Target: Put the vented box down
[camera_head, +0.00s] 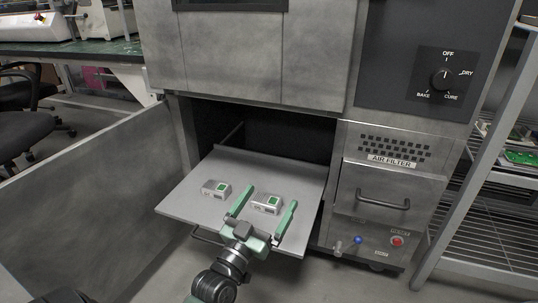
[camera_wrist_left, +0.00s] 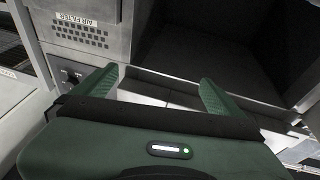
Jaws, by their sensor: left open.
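Two small grey boxes with green tops sit on the pulled-out grey tray (camera_head: 180,200). One box (camera_head: 216,188) is at the left, and the other box (camera_head: 267,201) is at the middle right. I cannot tell for certain which is the vented box; the right one shows dark slots on its front side. My left gripper (camera_head: 270,196) is open, its green fingers on either side of the right box, apparently apart from it. In the left wrist view the open fingers (camera_wrist_left: 157,88) show with no box visible between them. My right gripper is out of view.
The tray sticks out of a dark oven opening (camera_head: 262,135). An open door panel (camera_head: 85,215) stands at the left. An air filter panel (camera_head: 392,160) with a handle is at the right, beside a wire rack (camera_head: 490,235). The tray's left part has bare room.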

